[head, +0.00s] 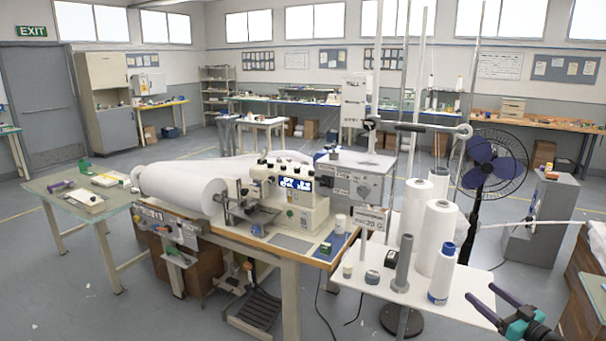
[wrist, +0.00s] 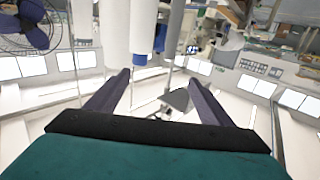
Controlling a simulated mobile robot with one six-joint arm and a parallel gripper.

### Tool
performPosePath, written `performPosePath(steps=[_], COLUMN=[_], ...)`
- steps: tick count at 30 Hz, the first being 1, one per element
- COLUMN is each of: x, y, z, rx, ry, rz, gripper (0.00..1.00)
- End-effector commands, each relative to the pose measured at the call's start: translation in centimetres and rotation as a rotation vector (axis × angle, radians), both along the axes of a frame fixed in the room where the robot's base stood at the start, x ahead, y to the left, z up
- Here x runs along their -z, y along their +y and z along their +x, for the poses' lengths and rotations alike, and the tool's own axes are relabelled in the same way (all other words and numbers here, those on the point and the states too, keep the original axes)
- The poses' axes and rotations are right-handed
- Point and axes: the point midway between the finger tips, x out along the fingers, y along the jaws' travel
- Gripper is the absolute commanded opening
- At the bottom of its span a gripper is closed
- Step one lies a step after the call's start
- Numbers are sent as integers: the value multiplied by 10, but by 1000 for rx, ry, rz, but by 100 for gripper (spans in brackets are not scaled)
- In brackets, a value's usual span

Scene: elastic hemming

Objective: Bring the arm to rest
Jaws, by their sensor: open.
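My gripper (head: 481,298) is at the bottom right of the head view, with its fingers pointing up and left. In the wrist view my gripper (wrist: 158,78) shows two dark fingers spread wide apart with nothing held between them. It is just right of a white cone with a blue top (head: 441,272), apart from it as far as I can tell. In the wrist view white cones (wrist: 115,30) show beyond the fingertips, upside down. Most of my arm is out of view.
A white stand (head: 350,281) carries tall white cones (head: 416,208), a grey post (head: 402,265) and small spools. Left of it is a sewing machine (head: 290,197) on a wooden table. A fan (head: 494,165) and a grey cabinet (head: 543,215) stand behind. Open floor (head: 480,252) lies between.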

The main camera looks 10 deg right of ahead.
Motion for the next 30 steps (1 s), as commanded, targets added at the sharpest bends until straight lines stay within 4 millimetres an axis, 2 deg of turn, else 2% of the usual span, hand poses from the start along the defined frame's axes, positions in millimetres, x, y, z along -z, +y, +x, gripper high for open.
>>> performPosePath(steps=[8, 11, 18, 24, 30], x=[24, 40, 75, 101, 130], y=[51, 82, 171, 240, 299], z=[40, 59, 100, 127, 151], rx=[-85, -132, -252, -304, -299], ry=[14, 25, 39, 42, 53], rz=[24, 41, 96, 163, 221], gripper=[74, 74, 74, 74, 74])
